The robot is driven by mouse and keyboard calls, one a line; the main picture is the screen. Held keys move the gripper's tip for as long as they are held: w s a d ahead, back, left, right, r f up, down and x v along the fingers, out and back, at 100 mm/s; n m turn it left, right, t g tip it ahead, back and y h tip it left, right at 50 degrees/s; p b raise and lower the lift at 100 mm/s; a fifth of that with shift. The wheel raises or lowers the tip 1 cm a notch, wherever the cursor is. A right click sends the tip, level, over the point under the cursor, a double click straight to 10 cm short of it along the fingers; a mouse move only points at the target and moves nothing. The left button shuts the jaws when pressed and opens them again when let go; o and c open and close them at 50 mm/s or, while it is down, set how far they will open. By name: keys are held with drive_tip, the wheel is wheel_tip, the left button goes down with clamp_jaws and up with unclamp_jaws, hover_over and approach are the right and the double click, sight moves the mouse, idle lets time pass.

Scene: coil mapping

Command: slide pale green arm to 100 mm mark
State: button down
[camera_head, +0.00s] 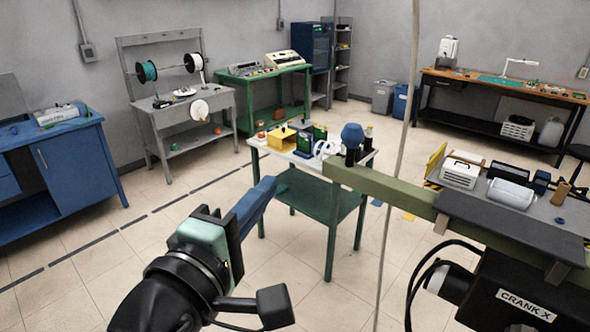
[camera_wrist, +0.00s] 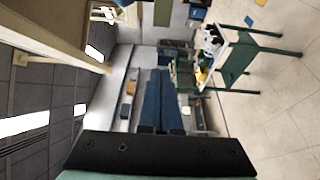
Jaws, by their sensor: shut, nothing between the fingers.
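The pale green arm (camera_head: 385,188) is a long beam running from the lower right toward the middle of the head view. A dark blue knob (camera_head: 352,135) on a black stem stands at its far end. My gripper (camera_head: 268,184) is shut and empty, its blue fingers together, to the left of the beam's end and apart from it. In the wrist view the shut fingers (camera_wrist: 160,76) point into the room and touch nothing. I can make out no scale or 100 mm mark.
A black machine labelled CRANK X (camera_head: 525,303) sits at lower right, with a dark grey plate (camera_head: 510,228) above it. A thin pale pole (camera_head: 399,130) crosses before the beam. A small white-topped table (camera_head: 262,147) with green legs stands behind. Floor at left is clear.

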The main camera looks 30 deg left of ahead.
drive_tip(key=w+d+p, duration=0.3)
drive_tip(key=w+p, duration=0.2)
drive_tip(key=w, duration=0.2)
drive_tip(key=shift+w, duration=0.4)
drive_tip(key=shift+d, duration=0.1)
